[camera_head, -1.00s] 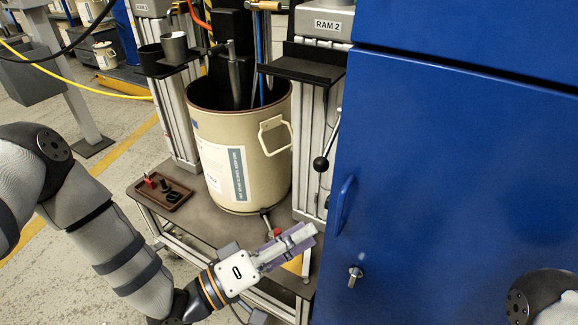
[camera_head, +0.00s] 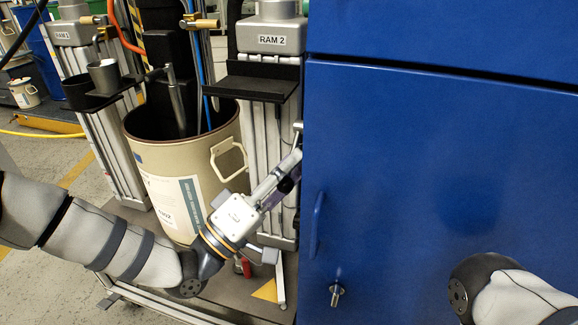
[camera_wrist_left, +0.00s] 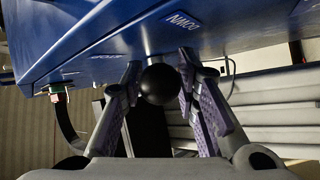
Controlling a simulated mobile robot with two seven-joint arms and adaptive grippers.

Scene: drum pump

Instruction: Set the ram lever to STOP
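The ram lever's black ball knob (camera_wrist_left: 160,83) shows in the left wrist view, between the two fingers of my left gripper (camera_wrist_left: 158,82). The fingers stand apart on either side of the ball; I cannot tell whether either pad touches it. Behind it is a blue panel with a DOWN label (camera_wrist_left: 180,22) and a STOP label (camera_wrist_left: 104,57), both upside down. In the head view my left gripper (camera_head: 287,172) reaches up to the lever beside the RAM 2 column and hides the knob. My right gripper is out of view.
A cream drum (camera_head: 165,170) stands left of my left gripper. The large blue cabinet (camera_head: 440,180) with a handle (camera_head: 317,225) is close on the right. A black shelf (camera_head: 255,82) juts out above under the RAM 2 label (camera_head: 272,40).

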